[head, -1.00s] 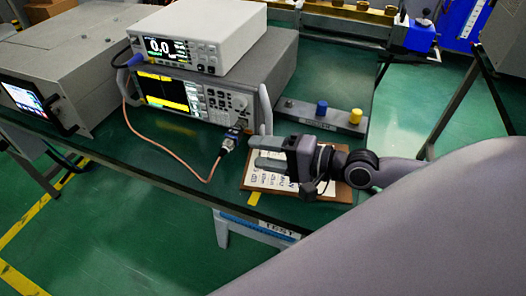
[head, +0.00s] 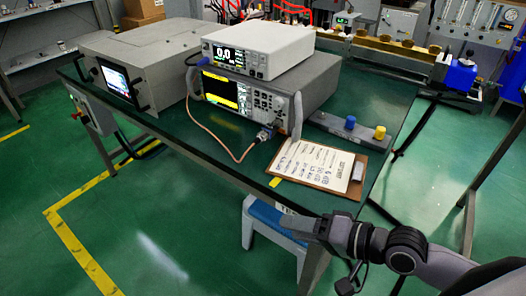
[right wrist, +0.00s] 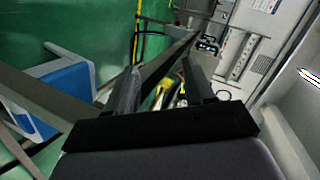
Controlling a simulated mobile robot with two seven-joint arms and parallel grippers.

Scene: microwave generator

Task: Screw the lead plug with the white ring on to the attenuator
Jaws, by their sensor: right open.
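The copper-coloured lead (head: 215,143) runs from the upper instrument's left side down onto the table and up to a small connector at the lower instrument's lower right. Its plug (head: 261,137) meets or nearly meets the attenuator (head: 268,130) there. The parts are too small to tell whether they are screwed together or to make out the white ring. My right gripper (head: 292,226) is open and empty, away from the plug and beyond the table's front edge. Its spread fingers also show in the right wrist view (right wrist: 163,88). My left gripper is not in view.
A white meter (head: 258,55) sits on the grey instrument (head: 310,90). A clipboard (head: 355,190) with a sheet lies right of the connector. A grey bar (head: 328,122) with blue and yellow knobs stands behind it. A blue-topped stool (head: 264,214) is below the table edge.

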